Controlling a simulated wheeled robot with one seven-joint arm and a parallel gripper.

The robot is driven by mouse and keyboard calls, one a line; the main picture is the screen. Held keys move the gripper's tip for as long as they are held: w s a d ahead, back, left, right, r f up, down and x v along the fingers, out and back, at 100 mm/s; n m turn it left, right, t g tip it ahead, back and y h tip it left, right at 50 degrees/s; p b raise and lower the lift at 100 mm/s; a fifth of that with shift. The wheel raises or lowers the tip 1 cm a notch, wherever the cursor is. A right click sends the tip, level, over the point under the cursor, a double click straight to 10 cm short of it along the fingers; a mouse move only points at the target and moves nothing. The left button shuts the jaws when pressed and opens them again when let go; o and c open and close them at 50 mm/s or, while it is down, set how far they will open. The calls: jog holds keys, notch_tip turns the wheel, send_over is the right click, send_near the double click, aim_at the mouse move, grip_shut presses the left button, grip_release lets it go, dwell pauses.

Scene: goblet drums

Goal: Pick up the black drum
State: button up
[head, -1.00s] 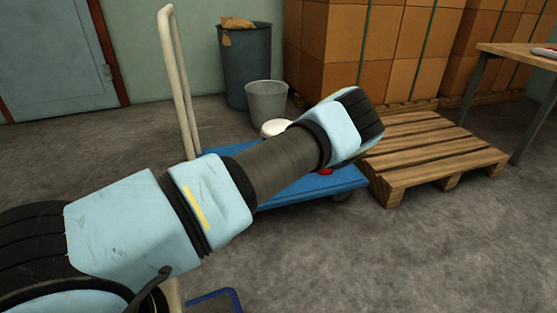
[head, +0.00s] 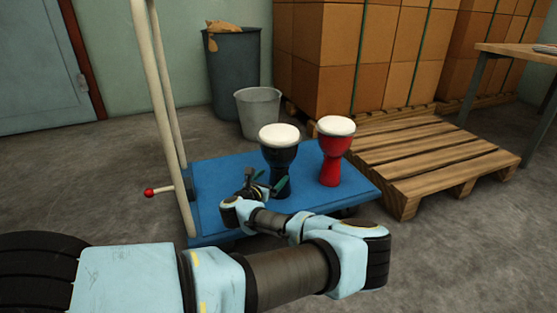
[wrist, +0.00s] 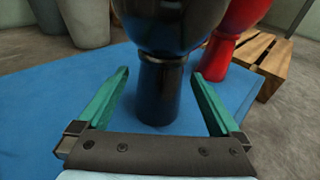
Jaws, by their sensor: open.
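The black drum (head: 279,158), a goblet shape with a white head, stands upright on the blue cart (head: 212,179). In the wrist view its narrow black stem (wrist: 159,92) is between the green fingers of my gripper (wrist: 163,75), with a gap on each side. My gripper (head: 268,185) is open and low beside the drum's stem in the head view. The wide black bowl rises above the fingers and runs out of the top of the wrist view.
A red drum (head: 331,160) with a white head stands just right of the black drum, apart from it. The cart's pale handle (head: 166,110) rises at its left. A wooden pallet (head: 430,160) lies to the right; a grey bucket (head: 258,112) and dark bin (head: 234,75) stand behind.

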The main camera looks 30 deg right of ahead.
aim_at(275, 174)
jog(key=b+x, duration=0.3)
jog(key=x, duration=0.2)
jog(key=shift+w+d, duration=0.1)
jog(key=shift+d, duration=0.2)
jog(key=shift+w+d+r, duration=0.1)
jog(key=shift+d, duration=0.1)
jog(key=shift+c, duration=0.2)
grip_shut()
jog(key=shift+r, duration=0.1)
